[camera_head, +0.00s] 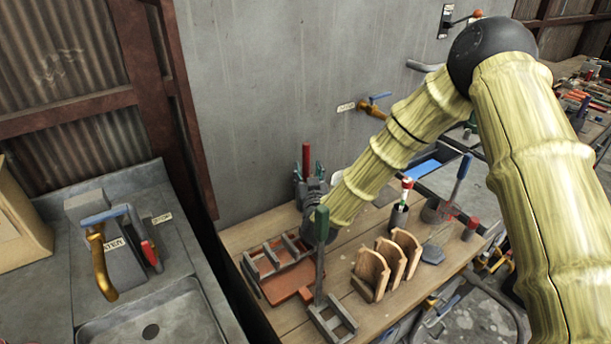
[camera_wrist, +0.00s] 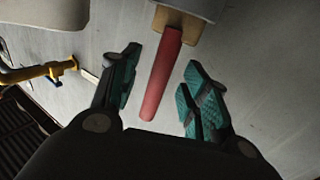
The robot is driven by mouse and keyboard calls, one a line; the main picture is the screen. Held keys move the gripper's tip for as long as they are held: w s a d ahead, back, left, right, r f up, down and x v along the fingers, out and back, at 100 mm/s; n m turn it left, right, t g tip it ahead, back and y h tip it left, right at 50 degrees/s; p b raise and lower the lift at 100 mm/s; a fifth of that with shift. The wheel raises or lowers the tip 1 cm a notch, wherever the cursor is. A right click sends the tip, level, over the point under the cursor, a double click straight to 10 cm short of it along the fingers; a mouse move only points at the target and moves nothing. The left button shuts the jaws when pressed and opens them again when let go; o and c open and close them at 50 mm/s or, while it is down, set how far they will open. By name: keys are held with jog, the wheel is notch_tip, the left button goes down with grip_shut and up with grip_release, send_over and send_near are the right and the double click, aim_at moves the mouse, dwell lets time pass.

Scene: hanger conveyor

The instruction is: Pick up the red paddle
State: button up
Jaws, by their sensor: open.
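The red paddle shows as a red handle (camera_head: 306,158) standing upright near the wall in the head view, just behind my gripper (camera_head: 308,188). In the wrist view its red handle (camera_wrist: 162,75) lies between the two teal-padded fingers of my gripper (camera_wrist: 158,92). The fingers are open, with a visible gap on each side of the handle. The handle meets a tan block at the top of the wrist view. The lower part of the paddle is hidden behind my gripper in the head view.
A green-handled tool (camera_head: 321,228) stands upright in front of my gripper. A grey rack (camera_head: 262,262) and a reddish board (camera_head: 290,284) lie on the wooden table (camera_head: 290,322). Wooden dividers (camera_head: 371,270) and a cup (camera_head: 397,218) stand to the right. A sink (camera_head: 150,312) is at left.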

aim_at(307, 168)
jog(key=shift+w+a+p, duration=0.15)
jog(key=shift+w+p, duration=0.1)
jog(key=shift+w, duration=0.6)
jog(key=shift+w+a+p, duration=0.15)
jog(key=shift+w+p, duration=0.1)
jog(key=shift+w, duration=0.55)
jog(key=shift+c, duration=0.5)
grip_shut()
jog(key=shift+r, duration=0.1)
